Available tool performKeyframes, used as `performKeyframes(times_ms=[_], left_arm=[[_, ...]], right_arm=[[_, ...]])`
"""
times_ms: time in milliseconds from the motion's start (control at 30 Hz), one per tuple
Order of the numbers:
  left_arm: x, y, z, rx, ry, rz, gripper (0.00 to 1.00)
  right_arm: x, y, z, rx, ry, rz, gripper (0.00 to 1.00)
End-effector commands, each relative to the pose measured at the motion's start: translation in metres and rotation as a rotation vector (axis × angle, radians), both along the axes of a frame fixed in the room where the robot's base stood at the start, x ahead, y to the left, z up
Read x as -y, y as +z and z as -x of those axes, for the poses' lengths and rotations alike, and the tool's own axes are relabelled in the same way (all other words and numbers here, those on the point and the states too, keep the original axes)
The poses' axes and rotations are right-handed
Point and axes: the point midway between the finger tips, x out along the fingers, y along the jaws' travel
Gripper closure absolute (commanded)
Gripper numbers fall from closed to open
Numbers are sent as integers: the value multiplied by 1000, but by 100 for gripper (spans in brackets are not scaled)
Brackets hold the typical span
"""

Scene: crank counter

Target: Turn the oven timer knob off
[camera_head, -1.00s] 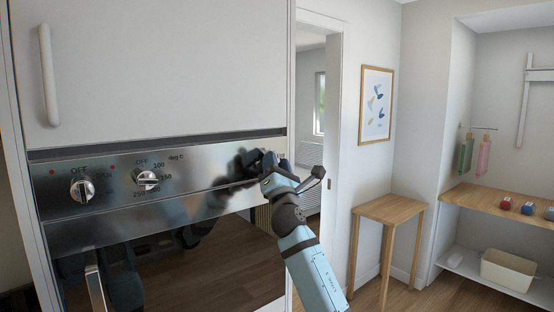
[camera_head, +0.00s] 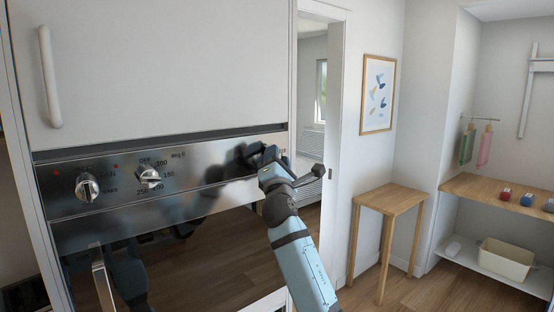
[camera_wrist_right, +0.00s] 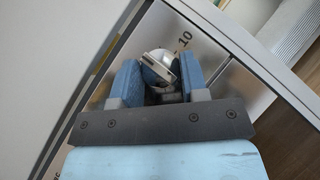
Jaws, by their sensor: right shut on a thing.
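The oven timer knob (camera_wrist_right: 160,66) is a round metal knob with a raised grip bar. It shows in the right wrist view between the blue finger pads, with a printed 10 beside it on the panel. My right gripper (camera_wrist_right: 158,82) is shut on it. In the head view my right gripper (camera_head: 262,156) is at the right end of the steel oven panel (camera_head: 215,150) and hides the timer knob. The knob's OFF mark is not visible. My left gripper is not in view.
Two other knobs sit left on the panel: a function knob (camera_head: 88,188) and a temperature knob (camera_head: 150,176). The oven door handle (camera_head: 103,282) is below them. A wooden side table (camera_head: 388,198) stands right of the doorway, with open floor before it.

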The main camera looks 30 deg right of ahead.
Motion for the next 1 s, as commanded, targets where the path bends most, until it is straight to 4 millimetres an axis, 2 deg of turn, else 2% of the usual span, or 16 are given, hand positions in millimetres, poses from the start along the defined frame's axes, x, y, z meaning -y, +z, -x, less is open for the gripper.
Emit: performKeyframes(times_ms=[33,67,133,167,433,567,1000], left_arm=[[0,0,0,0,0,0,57],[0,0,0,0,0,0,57],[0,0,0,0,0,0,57],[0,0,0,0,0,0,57],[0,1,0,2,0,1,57],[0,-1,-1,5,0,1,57],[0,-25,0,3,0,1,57]], right_arm=[[0,-1,0,-2,0,0,83],[0,-1,0,-2,0,0,53],[0,-1,0,-2,0,0,37],[0,-1,0,-2,0,0,34],[-1,-1,1,-1,0,1,34],[-5,-8,8,-1,1,1,34],[-48,-55,78,-2,1,-1,34]])
